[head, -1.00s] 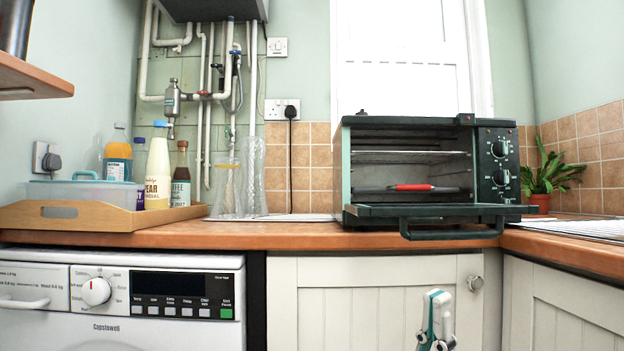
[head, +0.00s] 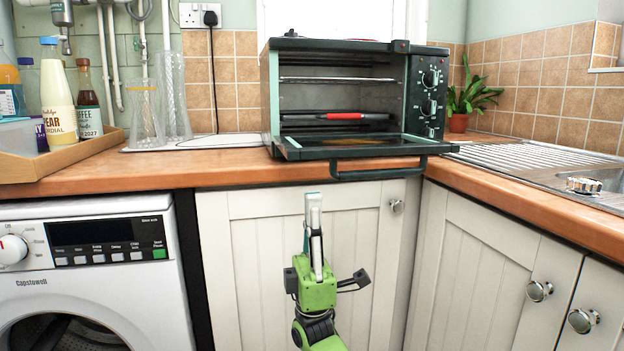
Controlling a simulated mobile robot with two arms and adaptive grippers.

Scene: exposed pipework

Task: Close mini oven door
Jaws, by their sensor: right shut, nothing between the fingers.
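The mini oven (head: 340,88) stands on the wooden counter, dark green and black, with knobs on its right side. Its door (head: 355,143) is open, folded down to about level, with the handle (head: 378,170) at its front edge over the counter edge. A wire rack and a red-handled item (head: 348,116) show inside. My right gripper (head: 313,198) is green with pale fingers pointing up. It is shut and empty, in front of the white cupboard, below and left of the door handle and apart from it. My left gripper is out of view.
A wooden tray (head: 70,160) with bottles and two clear glasses (head: 172,95) stand left of the oven. A potted plant (head: 468,100) and a sink drainer (head: 535,158) are at the right. A washing machine (head: 90,275) and cupboards with round knobs lie below the counter.

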